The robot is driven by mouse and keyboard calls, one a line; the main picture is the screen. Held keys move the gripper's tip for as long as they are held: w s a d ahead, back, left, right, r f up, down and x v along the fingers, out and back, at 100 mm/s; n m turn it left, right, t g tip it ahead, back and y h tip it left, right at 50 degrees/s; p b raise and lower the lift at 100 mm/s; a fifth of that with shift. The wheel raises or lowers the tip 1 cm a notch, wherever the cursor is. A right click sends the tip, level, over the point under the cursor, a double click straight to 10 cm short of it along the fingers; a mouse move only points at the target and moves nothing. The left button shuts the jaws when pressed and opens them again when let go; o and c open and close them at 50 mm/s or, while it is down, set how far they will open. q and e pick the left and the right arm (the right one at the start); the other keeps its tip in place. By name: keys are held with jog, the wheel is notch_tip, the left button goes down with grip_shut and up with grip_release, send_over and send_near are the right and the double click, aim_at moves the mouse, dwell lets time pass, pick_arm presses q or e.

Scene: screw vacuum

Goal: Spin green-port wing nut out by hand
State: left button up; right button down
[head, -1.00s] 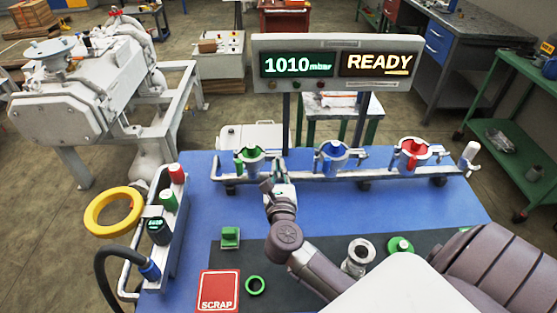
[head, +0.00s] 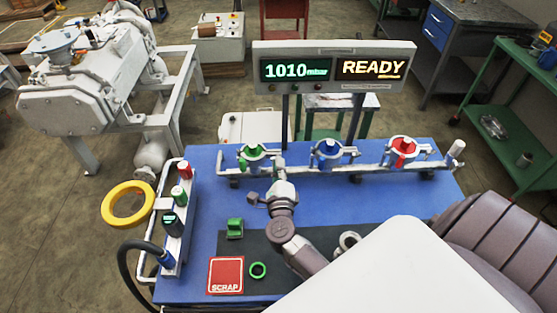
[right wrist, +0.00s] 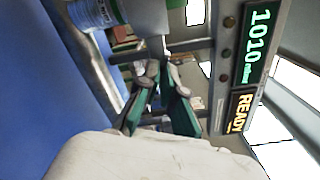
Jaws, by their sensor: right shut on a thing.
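The green port (head: 253,153) is the leftmost of three coloured ports on the pale rail at the back of the blue table. My right gripper (head: 279,164) reaches up to the rail just right of the green port's middle. In the right wrist view its two green-padded fingers (right wrist: 158,82) close around a small pale metal piece (right wrist: 151,70), which looks like the wing nut. The fingers mostly hide it, and its thread cannot be seen. My left gripper is not in view.
A blue port (head: 328,151) and a red port (head: 402,149) share the rail. The display (head: 334,68) above reads 1010 mbar and READY. A tool holder (head: 177,220) stands left.

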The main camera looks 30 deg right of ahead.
jog(key=shift+r+n+p, duration=0.1)
jog(key=shift+n+p, duration=1.75)
jog(key=shift+n, duration=1.25)
jog(key=c, duration=1.3)
grip_release()
jog(key=shift+w, duration=0.1)
jog(key=v, duration=1.2)
jog(key=shift+d, duration=0.1)
